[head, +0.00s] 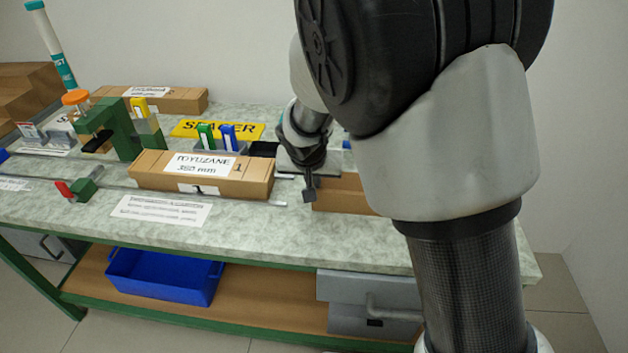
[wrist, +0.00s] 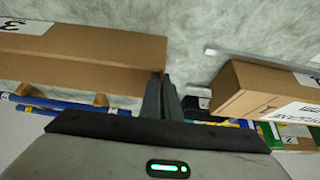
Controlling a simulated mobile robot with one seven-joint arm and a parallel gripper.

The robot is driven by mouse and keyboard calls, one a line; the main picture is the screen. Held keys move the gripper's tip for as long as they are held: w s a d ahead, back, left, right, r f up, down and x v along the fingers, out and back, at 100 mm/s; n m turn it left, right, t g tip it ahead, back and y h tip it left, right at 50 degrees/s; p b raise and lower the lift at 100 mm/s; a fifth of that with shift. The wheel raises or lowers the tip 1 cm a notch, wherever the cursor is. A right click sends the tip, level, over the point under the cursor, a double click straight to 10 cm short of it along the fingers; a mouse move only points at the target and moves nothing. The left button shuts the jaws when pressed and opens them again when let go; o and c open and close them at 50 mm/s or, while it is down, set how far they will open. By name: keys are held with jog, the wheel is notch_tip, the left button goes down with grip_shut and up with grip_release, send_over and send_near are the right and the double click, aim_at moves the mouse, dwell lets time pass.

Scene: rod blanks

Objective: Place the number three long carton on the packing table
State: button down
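The number three long carton (wrist: 80,65) is a brown box in the wrist view, its label with an upside-down 3 (wrist: 12,26) at the left. A brown carton (head: 342,193) partly hidden behind my arm in the head view appears to be the same one, lying on the green-topped table (head: 300,238). My gripper (head: 309,188) is low over the table at that carton's left end. In the wrist view my gripper (wrist: 160,90) has its fingers close together, right beside the carton's end. They seem shut with nothing between them. I cannot tell whether they touch the carton.
A carton marked 1 (head: 203,177) lies left of my gripper, with a metal strip along its front. Behind are a yellow SPACER sign (head: 218,129), a green fixture (head: 120,130) and another carton (head: 155,98). A blue bin (head: 165,275) sits on the lower shelf.

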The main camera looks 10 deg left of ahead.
jog(key=c, duration=2)
grip_release()
jog(key=shift+f, duration=0.1)
jog(key=shift+r, duration=0.4)
jog(key=p+v, duration=0.2)
jog(key=v, duration=0.9)
jog(key=s+d+r, duration=0.3)
jog(key=d, duration=0.3)
jog(key=s+d+r, duration=0.3)
jog(key=d+r, duration=0.1)
jog(key=d, duration=0.3)
jog(key=s+d+r, duration=0.1)
jog(key=s+d, duration=0.2)
jog(key=s, duration=0.2)
jog(key=s+d+r, duration=0.1)
jog(key=s+d, duration=0.2)
jog(key=s, duration=0.1)
jog(key=s+d+r, duration=0.1)
jog(key=s+d, duration=0.1)
jog(key=s, duration=0.3)
jog(key=shift+s+d, duration=0.3)
jog(key=shift+d, duration=0.1)
